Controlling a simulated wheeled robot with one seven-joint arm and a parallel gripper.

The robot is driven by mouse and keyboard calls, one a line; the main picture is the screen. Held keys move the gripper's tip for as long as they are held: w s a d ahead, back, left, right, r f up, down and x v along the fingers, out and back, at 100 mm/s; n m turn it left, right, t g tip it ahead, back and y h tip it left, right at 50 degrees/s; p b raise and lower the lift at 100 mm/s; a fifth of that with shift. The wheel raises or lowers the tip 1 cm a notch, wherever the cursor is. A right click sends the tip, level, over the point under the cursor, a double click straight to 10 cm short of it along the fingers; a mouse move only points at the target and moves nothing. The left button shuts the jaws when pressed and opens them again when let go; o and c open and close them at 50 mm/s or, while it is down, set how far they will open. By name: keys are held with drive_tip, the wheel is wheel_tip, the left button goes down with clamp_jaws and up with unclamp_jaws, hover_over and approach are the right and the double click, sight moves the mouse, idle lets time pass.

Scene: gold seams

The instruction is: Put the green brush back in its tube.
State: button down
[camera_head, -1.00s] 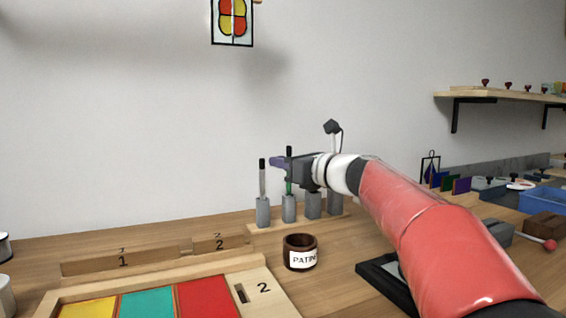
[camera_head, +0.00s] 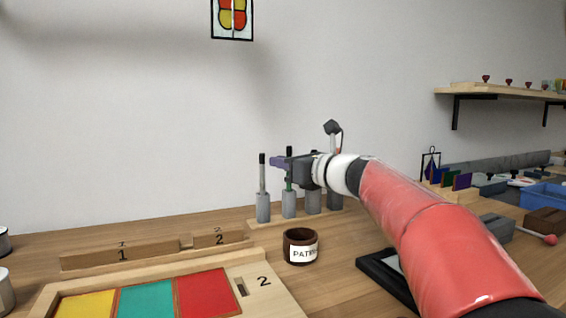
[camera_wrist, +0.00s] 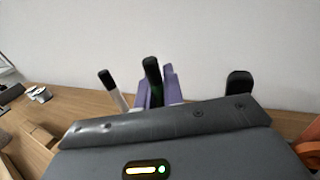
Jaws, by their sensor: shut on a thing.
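The green brush (camera_head: 289,183) stands upright with its black tip up. Its lower end meets the top of a grey tube (camera_head: 289,205) in the rack; how deep it sits I cannot tell. My gripper (camera_head: 285,163) is shut on the brush's upper part. In the wrist view the brush's black end (camera_wrist: 152,70) shows between the purple fingers (camera_wrist: 158,90). The gripper body hides its lower part there.
A white brush with a black tip (camera_head: 262,172) stands in the tube to the left. More grey tubes (camera_head: 313,203) stand to the right in the wooden rack (camera_head: 254,226). A brown PATINA pot (camera_head: 300,247) stands in front. The wall is close behind.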

drive_tip(key=shift+f+b, duration=0.4)
drive_tip(key=shift+f, duration=0.25)
drive_tip(key=c, duration=1.4)
unclamp_jaws()
drive_tip(key=shift+c, duration=0.2)
drive_tip(key=shift+o, duration=0.5)
drive_tip(key=o, duration=0.4)
wheel_tip(320, 180, up, 7)
drive_tip(key=p, duration=0.7)
